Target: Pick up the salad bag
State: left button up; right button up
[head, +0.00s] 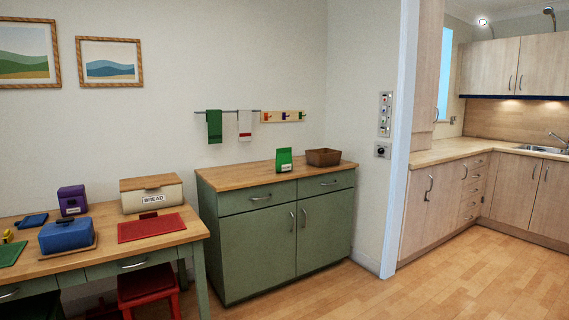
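A small bright green bag (284,160) with a pale label, which looks like the salad bag, stands upright on the wooden top of the green cabinet (258,236). It is near the middle of that top, just left of a brown basket (323,157). The label is too small to read. Neither of my grippers shows in the head view.
A wooden table (108,247) at left holds a bread box (151,194), a red mat (151,227), a blue container (67,235) and a purple box (72,201). A red stool (147,286) sits beneath it. Wooden floor (420,290) is clear at front right.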

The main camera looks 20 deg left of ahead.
aim_at(283, 162)
jog(key=i+u, duration=0.45)
jog(key=i, duration=1.1)
